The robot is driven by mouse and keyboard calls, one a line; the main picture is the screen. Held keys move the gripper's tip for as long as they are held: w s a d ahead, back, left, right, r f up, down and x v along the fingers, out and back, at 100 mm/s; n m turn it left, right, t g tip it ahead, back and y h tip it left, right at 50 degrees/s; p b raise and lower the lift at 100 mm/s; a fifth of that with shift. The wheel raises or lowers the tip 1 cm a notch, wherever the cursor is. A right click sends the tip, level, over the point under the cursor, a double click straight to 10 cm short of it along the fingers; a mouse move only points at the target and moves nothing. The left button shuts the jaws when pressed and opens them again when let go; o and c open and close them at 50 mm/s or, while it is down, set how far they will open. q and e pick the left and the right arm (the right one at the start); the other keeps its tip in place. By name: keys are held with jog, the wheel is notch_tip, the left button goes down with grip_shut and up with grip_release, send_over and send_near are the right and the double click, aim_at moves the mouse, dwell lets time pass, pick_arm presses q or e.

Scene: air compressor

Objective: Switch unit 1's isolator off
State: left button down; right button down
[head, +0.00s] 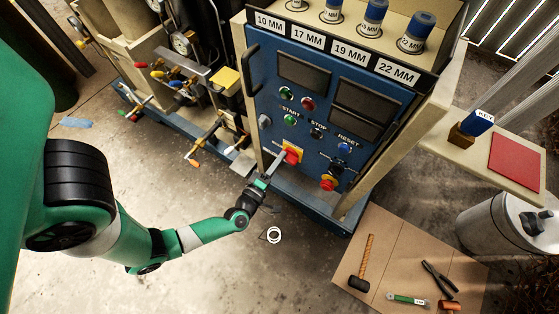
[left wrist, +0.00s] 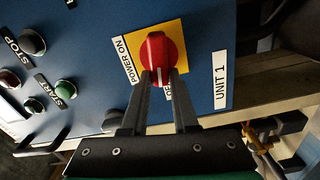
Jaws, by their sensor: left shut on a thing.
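Unit 1's isolator is a red rotary knob (left wrist: 158,50) on a yellow plate (left wrist: 176,30), on the blue control panel. A "POWER ON" label (left wrist: 126,60) runs along the plate's left side in the left wrist view, and a "UNIT 1" label (left wrist: 220,80) is to the right. Another label below is mostly hidden by the fingers. In the head view the knob (head: 292,156) is at the panel's lower left. My left gripper (left wrist: 160,78) is shut on the knob's near end, a finger on each side of its white mark; it also shows in the head view (head: 277,166). My right gripper is out of view.
A second red knob on yellow (head: 328,183) sits lower right on the blue panel (head: 308,118). Pipes and valves (head: 180,80) stand left. A brown board (head: 400,250) with tools lies right, a small shelf (head: 510,165) above it. The floor left of the board is mostly clear.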

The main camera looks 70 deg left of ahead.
pick_arm(q)
jog(key=shift+f+n+b, duration=0.2)
jog(key=shift+n+b, duration=0.1)
jog(key=shift+n, duration=0.7)
jog(key=c, duration=0.7)
grip_release()
jog(key=shift+p+v, duration=2)
jog(key=shift+v, duration=3.85)
